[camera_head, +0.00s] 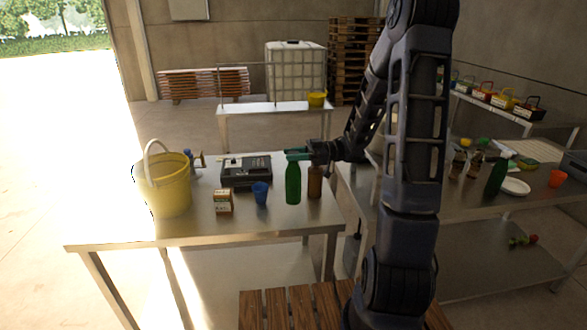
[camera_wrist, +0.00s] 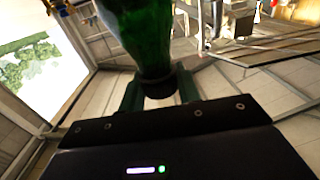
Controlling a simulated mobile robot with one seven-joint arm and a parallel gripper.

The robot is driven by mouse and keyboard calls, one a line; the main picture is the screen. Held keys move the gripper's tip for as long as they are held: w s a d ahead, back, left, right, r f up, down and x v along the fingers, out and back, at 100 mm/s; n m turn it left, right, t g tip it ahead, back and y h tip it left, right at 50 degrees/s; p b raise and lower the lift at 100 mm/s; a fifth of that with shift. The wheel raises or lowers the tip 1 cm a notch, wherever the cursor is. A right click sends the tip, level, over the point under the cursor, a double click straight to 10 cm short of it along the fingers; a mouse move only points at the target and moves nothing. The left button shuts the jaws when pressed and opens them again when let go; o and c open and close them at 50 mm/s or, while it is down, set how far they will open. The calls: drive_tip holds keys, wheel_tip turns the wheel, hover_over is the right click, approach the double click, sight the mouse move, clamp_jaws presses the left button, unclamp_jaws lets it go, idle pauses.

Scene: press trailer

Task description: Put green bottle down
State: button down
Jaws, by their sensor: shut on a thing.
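The green bottle (camera_head: 293,184) is upright over the right part of the metal table (camera_head: 285,224). I cannot tell if its base touches the tabletop. My gripper (camera_head: 298,154) comes from the right and is shut on the bottle's neck. In the wrist view the green bottle (camera_wrist: 147,38) fills the upper middle, with its narrow end between the two fingers of my gripper (camera_wrist: 160,88). A brown bottle (camera_head: 315,182) stands close beside it on the right.
A blue cup (camera_head: 260,193), a small box (camera_head: 223,202), a black case (camera_head: 246,174) and a yellow bucket (camera_head: 167,187) stand to the left. The table's front strip is clear. Another table at right holds a second green bottle (camera_head: 496,177) and a white plate (camera_head: 515,187).

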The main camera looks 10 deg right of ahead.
sight(294, 167)
drive_tip(key=shift+f, duration=2.65)
drive_tip(key=c, duration=1)
unclamp_jaws()
